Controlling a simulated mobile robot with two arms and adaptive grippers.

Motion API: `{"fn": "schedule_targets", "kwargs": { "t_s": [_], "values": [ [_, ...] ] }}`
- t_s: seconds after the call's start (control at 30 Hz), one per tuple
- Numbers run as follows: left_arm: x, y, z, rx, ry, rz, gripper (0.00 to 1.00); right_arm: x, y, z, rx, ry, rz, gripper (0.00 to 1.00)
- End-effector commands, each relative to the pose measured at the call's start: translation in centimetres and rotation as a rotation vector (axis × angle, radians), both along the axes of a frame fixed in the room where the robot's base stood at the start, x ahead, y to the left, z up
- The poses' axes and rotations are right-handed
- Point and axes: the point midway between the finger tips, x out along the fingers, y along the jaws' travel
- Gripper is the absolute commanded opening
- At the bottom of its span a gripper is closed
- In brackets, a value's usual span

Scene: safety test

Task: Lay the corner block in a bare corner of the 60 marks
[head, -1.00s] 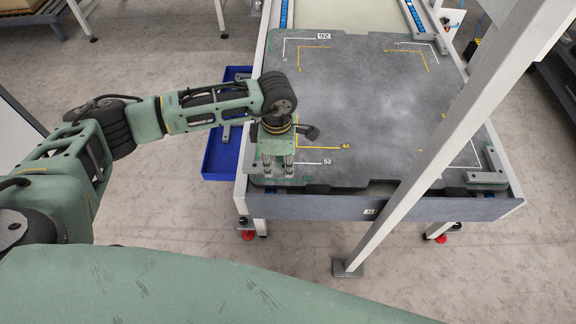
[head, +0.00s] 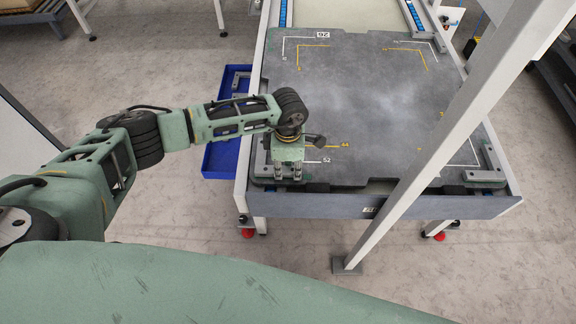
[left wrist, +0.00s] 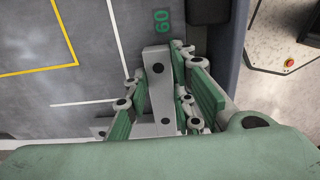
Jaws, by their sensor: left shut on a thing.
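My left gripper (head: 288,177) is over the front left corner of the dark grey board (head: 370,100). In the left wrist view, its green-padded fingers (left wrist: 160,108) are shut on the grey L-shaped corner block (left wrist: 157,68). The block is close to the board surface; I cannot tell whether it touches. A green 60 label (left wrist: 161,21) shows just beyond one end of the block. The green marks beneath are mostly hidden. Another grey corner block (head: 490,162) lies at the board's front right corner. My right gripper is not in view.
Yellow marks (head: 312,46) and white marks (head: 285,46) lie inside the board's edges. A blue tray (head: 219,158) with grey pieces stands left of the board. A pale slanted post (head: 455,120) crosses the right side. The board's middle is clear.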

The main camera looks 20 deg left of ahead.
Motion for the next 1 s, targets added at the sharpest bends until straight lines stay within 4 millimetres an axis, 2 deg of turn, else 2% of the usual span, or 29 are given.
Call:
{"fn": "schedule_targets", "kwargs": {
  "t_s": [0.03, 0.23, 0.63, 0.77, 1.0],
  "values": [
    [0.0, 0.0, -0.2, 0.0, 0.0, 0.0, 0.24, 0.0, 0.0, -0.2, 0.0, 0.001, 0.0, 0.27],
    [0.0, 0.0, -0.1, 0.0, 0.0, 0.0, 0.41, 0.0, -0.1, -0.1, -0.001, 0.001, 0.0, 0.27],
    [0.1, 0.0, 0.4, -0.001, -0.001, 0.0, 0.42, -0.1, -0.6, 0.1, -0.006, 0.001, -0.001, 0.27],
    [0.1, 0.0, 2.3, -0.001, -0.004, -0.002, 0.42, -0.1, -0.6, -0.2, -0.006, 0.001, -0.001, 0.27],
    [0.1, 0.0, 7.5, 0.0, -0.005, -0.001, 0.42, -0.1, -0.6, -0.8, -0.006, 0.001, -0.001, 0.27]
  ]
}}
